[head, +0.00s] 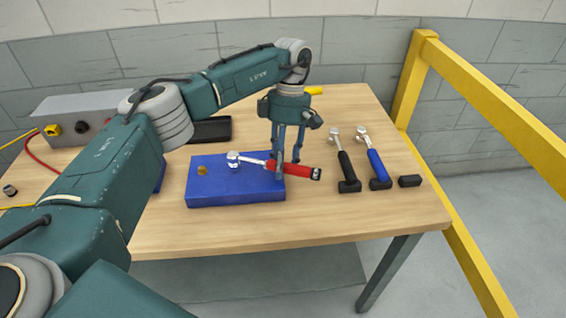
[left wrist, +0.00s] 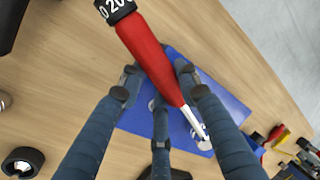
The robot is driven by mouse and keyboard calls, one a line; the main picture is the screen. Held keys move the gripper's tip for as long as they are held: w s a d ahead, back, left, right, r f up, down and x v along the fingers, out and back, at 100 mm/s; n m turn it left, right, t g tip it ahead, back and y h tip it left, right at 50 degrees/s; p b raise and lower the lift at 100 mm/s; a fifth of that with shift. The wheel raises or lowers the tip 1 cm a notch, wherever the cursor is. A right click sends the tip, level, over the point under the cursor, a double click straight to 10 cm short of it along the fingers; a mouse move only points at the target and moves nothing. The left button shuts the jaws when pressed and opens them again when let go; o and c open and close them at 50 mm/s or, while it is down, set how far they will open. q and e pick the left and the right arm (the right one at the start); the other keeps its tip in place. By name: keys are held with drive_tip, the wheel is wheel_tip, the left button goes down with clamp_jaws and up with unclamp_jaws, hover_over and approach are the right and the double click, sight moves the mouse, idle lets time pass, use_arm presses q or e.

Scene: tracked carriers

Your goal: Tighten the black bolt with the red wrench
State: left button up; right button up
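My left gripper (head: 281,150) reaches down with its fingers around the red handle of the red wrench (head: 302,171). In the left wrist view, the red wrench (left wrist: 150,55) lies between the fingers of the left gripper (left wrist: 160,85). The wrench's silver head points left in the head view, over the blue block (head: 235,195). A brass-coloured bolt (head: 203,168) shows on the block left of the head. I cannot make out the black bolt; the wrench head may cover it. My right gripper is not in view.
A grey box (head: 85,117) with cables and a black tray (head: 210,131) are at the back left. A yellow rail (head: 480,120) borders the table's right side.

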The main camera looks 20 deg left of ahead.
use_arm(q)
clamp_jaws()
drive_tip(key=shift+s+d+m, duration=0.1)
drive_tip(key=shift+s+m, duration=0.5)
drive_tip(key=shift+s, duration=0.1)
drive_tip(key=shift+s+m+y, duration=0.3)
drive_tip(key=shift+s+m, duration=0.3)
drive_tip(key=shift+s, duration=0.1)
drive_tip(key=shift+p, duration=0.3)
drive_tip(key=shift+s+m, duration=0.5)
drive_tip(key=shift+s, duration=0.15)
drive_tip(key=shift+s+m+y, duration=0.3)
drive_tip(key=shift+s+m, duration=0.3)
drive_tip(key=shift+s, duration=0.05)
